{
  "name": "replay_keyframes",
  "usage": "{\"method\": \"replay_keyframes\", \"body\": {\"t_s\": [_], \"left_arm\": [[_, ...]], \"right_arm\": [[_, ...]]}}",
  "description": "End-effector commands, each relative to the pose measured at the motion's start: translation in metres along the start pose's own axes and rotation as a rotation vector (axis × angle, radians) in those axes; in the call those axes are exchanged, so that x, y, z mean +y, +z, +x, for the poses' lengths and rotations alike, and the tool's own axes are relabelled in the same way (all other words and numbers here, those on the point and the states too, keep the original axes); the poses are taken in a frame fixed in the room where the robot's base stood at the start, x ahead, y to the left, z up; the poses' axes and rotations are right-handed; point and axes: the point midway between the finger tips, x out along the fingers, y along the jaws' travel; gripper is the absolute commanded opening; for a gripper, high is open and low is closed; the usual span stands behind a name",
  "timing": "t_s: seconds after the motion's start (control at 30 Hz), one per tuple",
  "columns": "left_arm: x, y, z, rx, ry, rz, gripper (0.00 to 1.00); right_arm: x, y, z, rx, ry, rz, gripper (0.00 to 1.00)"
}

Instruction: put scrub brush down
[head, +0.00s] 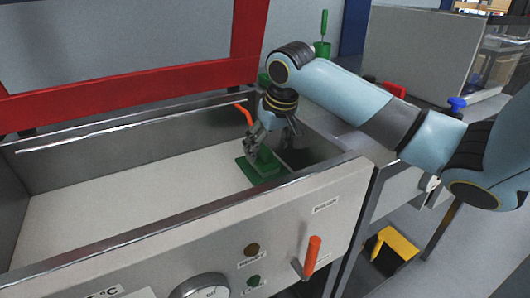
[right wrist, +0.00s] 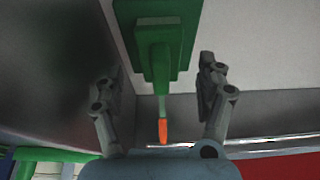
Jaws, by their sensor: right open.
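The scrub brush is a green block with a raised green grip (head: 262,168), and it rests at the right end of the long metal basin (head: 120,205). The right wrist view shows the brush (right wrist: 157,45) from above, ahead of the fingers. My right gripper (head: 262,143) reaches down into the basin over the brush. In the right wrist view its two fingers (right wrist: 160,88) are spread wide, with a clear gap on each side of the grip. The fingers partly hide the brush in the head view. My left gripper is not in view.
The basin's front wall carries an orange lever (head: 312,255) and a round dial (head: 200,288). A red frame (head: 130,85) stands behind. The basin floor left of the brush is bare.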

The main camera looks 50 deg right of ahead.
Motion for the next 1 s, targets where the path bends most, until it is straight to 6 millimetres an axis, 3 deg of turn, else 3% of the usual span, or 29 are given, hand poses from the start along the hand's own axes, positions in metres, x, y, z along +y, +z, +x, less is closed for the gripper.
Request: {"method": "replay_keyframes", "body": {"t_s": [0.1, 0.33, 1.0], "left_arm": [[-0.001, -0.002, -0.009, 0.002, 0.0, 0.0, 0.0], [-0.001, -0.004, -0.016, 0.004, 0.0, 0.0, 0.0], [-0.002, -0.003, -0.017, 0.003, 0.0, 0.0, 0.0]], "right_arm": [[0.001, -0.002, -0.031, 0.003, 0.002, -0.003, 0.73], [0.0, -0.001, -0.066, 0.002, 0.001, -0.001, 0.73], [0.0, 0.0, -0.073, -0.001, 0.001, 0.0, 0.73]]}}
